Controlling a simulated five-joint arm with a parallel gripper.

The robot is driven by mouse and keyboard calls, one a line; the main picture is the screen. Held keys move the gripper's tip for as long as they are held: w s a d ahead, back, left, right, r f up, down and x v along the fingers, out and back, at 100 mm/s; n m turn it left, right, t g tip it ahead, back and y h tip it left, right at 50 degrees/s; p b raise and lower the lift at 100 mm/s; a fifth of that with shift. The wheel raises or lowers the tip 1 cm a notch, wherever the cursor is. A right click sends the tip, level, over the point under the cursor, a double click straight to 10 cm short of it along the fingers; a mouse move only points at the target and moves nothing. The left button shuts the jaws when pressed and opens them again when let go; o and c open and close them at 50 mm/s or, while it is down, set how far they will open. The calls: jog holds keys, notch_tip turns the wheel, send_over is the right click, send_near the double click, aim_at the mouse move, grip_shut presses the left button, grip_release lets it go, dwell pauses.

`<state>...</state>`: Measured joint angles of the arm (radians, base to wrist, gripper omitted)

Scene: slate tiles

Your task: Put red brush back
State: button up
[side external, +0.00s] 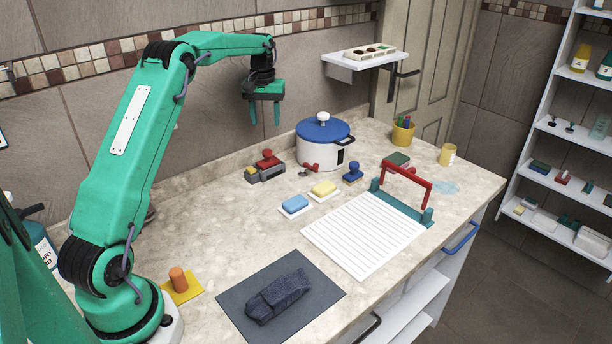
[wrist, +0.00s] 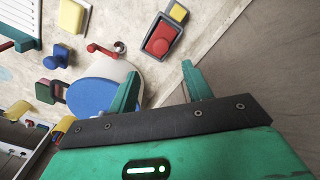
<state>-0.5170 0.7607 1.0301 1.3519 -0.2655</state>
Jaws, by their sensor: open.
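A small red piece with a round dark end (side external: 311,167) lies on the counter in front of the pot; it may be the red brush, but I cannot tell for sure. It also shows in the wrist view (wrist: 100,48). A red knobbed block (side external: 268,162) sits on a grey base left of it, also seen in the wrist view (wrist: 160,40). My gripper (side external: 265,116) hangs above the back of the counter, left of the pot, fingers down, open and empty. Its fingers (wrist: 158,74) show apart in the wrist view, with nothing between them.
The blue-lidded white pot (side external: 318,152) stands right of my gripper. A wall shelf (side external: 352,61) holds a tray.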

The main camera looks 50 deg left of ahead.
jog(key=shift+r, duration=0.2)
dwell(0.5)
jog(key=s+d+r+m+t, duration=0.1)
jog(key=s+d+r+m, duration=0.1)
jog(key=s+d+r, duration=0.55)
jog(key=s+d+r+m+t, duration=0.15)
jog(key=d+r, duration=0.35)
jog(key=d, duration=0.5)
jog(key=s+d+f+m+t, duration=0.1)
jog(key=s+d+f+m, duration=0.1)
jog(key=s+d, duration=0.4)
jog(key=s+d+f+m+t, duration=0.2)
jog(key=s+d, duration=0.3)
jog(key=s, duration=0.9)
jog(key=shift+d+f+m, duration=0.4)
jog(key=shift+f+m, duration=0.05)
jog(key=shift+m, duration=0.3)
jog(key=shift+s, duration=0.1)
